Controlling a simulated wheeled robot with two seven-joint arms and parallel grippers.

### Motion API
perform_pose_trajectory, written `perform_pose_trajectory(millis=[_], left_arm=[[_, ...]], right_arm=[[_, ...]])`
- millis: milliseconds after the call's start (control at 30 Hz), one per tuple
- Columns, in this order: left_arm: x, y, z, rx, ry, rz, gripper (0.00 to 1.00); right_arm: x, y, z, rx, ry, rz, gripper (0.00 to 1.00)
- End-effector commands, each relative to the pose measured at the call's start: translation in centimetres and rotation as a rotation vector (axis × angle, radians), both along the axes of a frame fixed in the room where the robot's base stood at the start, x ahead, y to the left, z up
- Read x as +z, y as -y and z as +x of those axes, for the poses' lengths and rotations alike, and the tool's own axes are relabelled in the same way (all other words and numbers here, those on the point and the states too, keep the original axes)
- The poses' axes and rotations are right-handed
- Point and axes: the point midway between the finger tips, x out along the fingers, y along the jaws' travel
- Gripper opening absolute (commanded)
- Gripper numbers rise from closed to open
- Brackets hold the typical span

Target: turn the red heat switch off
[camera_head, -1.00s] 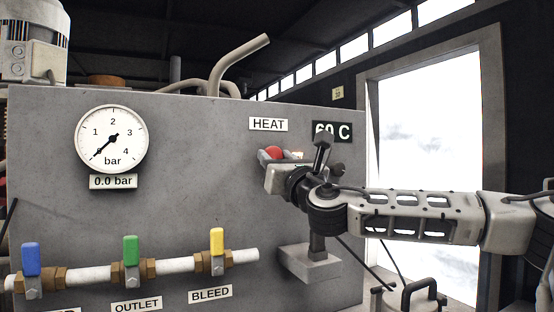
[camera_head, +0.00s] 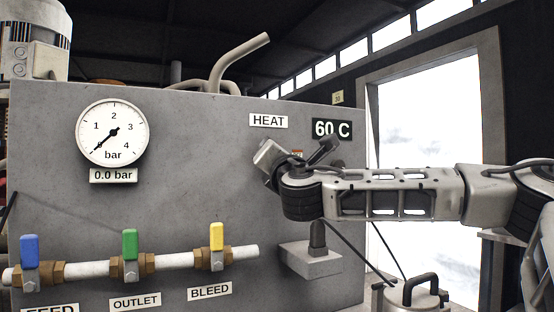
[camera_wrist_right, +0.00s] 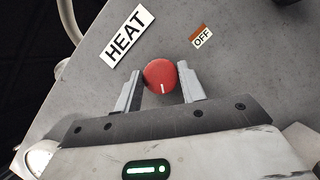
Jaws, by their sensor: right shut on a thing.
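The red heat switch (camera_wrist_right: 159,76) is a round knob with a white pointer line, on the grey panel below the HEAT label (camera_wrist_right: 123,37). In the right wrist view its line points down toward my gripper, away from the OFF label (camera_wrist_right: 202,37) at the upper right. My right gripper (camera_wrist_right: 158,82) has one finger on each side of the knob and is shut on it. In the head view my right gripper (camera_head: 268,158) is tilted at the panel and hides the knob. My left gripper is not in view.
A display reading 60 C (camera_head: 332,129) is right of the HEAT label. A gauge (camera_head: 113,132) reads 0.0 bar. Blue (camera_head: 30,248), green (camera_head: 130,243) and yellow (camera_head: 216,236) valve handles line a pipe at lower left. A grey box (camera_head: 311,260) juts out below my right arm.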

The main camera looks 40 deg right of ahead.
Motion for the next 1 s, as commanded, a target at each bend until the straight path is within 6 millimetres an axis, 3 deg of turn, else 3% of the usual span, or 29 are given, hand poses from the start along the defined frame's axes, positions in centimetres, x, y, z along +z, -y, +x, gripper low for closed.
perform_pose_trajectory(millis=[600,1000], left_arm=[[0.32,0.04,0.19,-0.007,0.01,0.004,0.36],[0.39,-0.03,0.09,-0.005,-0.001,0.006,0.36]], right_arm=[[0.28,-0.19,0.09,0.0,0.175,0.556,0.17],[0.44,-0.21,0.09,0.001,0.265,0.837,0.17]])
